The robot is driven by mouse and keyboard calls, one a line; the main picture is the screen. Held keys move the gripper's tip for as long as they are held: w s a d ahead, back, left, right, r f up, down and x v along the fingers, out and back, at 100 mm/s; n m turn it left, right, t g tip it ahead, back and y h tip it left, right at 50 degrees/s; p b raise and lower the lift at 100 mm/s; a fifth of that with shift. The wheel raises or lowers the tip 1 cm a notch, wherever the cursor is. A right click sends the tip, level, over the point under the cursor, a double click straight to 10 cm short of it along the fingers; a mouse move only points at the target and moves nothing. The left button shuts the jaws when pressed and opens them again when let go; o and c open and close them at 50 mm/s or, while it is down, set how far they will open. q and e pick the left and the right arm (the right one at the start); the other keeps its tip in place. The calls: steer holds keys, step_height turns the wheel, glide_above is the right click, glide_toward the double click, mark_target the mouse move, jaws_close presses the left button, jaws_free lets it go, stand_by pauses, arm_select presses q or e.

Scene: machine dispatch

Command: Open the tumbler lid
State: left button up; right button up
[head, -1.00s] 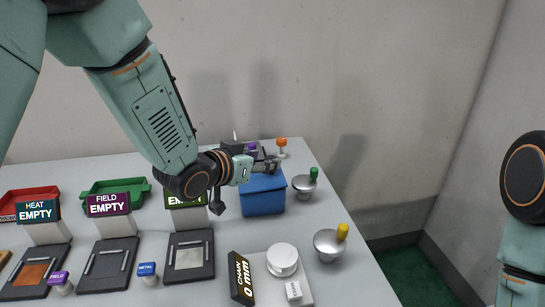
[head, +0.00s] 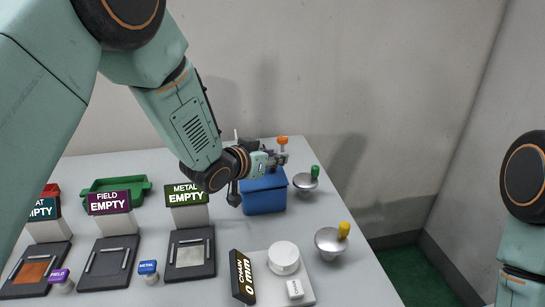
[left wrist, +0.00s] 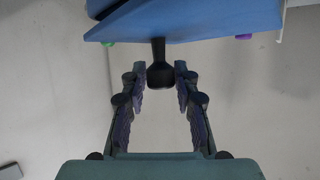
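The blue tumbler box (head: 265,197) stands at the back right of the table, partly hidden behind my left gripper (head: 277,158). In the left wrist view a blue panel (left wrist: 205,20) fills the top, with a black knob (left wrist: 160,70) on a short stem below it. I take the panel to be part of the tumbler; which part is unclear. My left gripper (left wrist: 160,88) is open there, with the knob between its fingertips and a gap on each side. My right gripper is not in view; only part of my right arm shows at the right edge.
Two metal bowls, one by a green knob (head: 315,172) and one by a yellow knob (head: 344,230), stand right of the box. An orange knob (head: 282,141) is behind it.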

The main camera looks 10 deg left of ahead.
arm_select(q)
steer(key=shift+c, duration=0.8)
jaws_close()
